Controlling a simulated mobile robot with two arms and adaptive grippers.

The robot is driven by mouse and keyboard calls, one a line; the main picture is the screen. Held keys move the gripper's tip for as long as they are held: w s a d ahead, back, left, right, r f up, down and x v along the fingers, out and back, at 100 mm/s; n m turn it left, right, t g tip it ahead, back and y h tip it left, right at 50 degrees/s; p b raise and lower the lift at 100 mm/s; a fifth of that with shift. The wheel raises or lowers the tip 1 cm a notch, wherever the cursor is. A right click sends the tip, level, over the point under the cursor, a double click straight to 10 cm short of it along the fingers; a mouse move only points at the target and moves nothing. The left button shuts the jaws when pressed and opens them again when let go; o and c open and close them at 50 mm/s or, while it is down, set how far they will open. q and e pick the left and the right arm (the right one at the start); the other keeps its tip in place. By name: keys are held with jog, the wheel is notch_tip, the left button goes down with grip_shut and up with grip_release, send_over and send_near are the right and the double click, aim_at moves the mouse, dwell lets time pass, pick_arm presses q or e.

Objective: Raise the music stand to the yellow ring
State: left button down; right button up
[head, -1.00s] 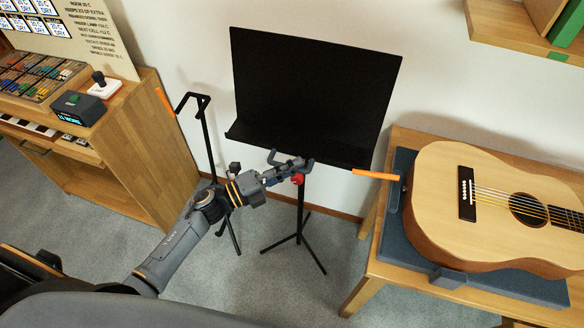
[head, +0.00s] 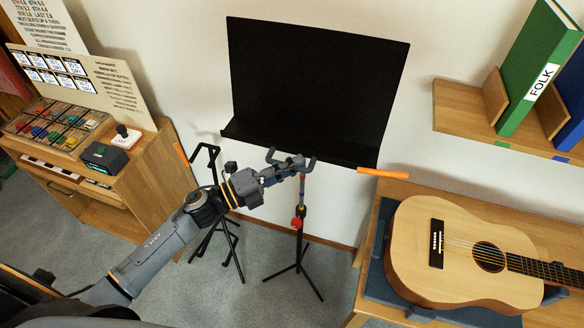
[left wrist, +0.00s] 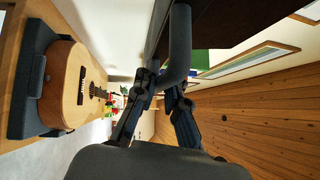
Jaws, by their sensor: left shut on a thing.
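The black music stand (head: 315,90) is upright in front of the wall in the head view. Below its desk is a grey U-shaped bar, which shows as a curved grey tube in the left wrist view (left wrist: 179,45). My left gripper (head: 298,165) is shut on the music stand at this bar, just under the desk. A length of inner pole shows between the gripper and the red knob (head: 297,222). The tripod legs rest on the floor. I cannot clearly make out a yellow ring on the pole. My right gripper is not in view.
A guitar (head: 465,255) lies on a padded wooden table at right. A wooden shelf (head: 460,110) holds a green folder (head: 535,70). A wooden cabinet (head: 150,165) stands at left, with a thin black stand (head: 207,150) beside it.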

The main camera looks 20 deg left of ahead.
pick_arm(q)
jog(key=shift+w+r, duration=0.1)
jog(key=shift+r, duration=0.35)
jog(key=c, duration=1.5)
grip_release()
jog(key=shift+o, duration=0.7)
jog(key=shift+f, duration=0.15)
jog(key=v, duration=1.2)
